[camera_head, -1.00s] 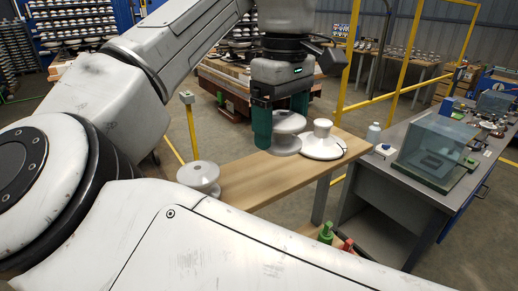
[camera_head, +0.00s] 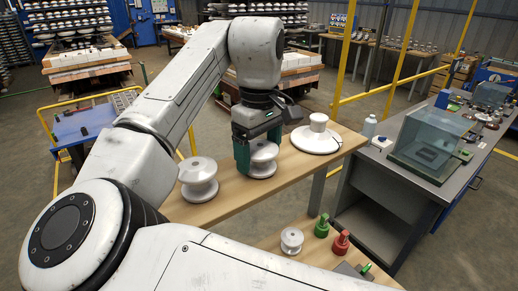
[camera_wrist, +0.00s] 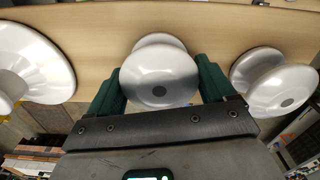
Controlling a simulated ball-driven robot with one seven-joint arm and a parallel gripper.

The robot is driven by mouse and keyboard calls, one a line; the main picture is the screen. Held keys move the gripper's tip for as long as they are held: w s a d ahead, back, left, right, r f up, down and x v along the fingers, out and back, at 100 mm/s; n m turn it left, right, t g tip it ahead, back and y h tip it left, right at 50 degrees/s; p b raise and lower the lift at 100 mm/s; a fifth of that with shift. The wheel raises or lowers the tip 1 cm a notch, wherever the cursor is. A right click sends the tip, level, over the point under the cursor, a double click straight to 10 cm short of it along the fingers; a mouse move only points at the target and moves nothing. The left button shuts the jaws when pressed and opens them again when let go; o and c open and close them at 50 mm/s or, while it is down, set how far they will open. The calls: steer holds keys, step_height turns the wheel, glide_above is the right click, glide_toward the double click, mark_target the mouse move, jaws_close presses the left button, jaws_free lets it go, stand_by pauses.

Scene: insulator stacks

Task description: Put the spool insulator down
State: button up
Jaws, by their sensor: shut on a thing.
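A white spool insulator (camera_head: 263,160) is between the green fingers of my gripper (camera_head: 258,153), which is shut on it. It looks upright, at or very near the top of the wooden bench (camera_head: 230,194); I cannot tell if it bears fully on the wood. In the wrist view the held spool (camera_wrist: 159,75) is centred between both fingers.
A second spool insulator (camera_head: 198,180) stands to the left on the bench. A wide disc insulator (camera_head: 316,138) stands to the right. A lower shelf holds a small spool (camera_head: 291,240), a green item (camera_head: 322,226) and a red item (camera_head: 340,243). A grey workbench (camera_head: 405,180) stands farther right.

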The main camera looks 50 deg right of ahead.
mark_target(259, 144)
steer(key=o, duration=1.3)
steer(key=shift+f, duration=0.1)
steer(key=shift+o, duration=0.2)
step_height(259, 144, up, 12)
steer(key=shift+b, duration=0.4)
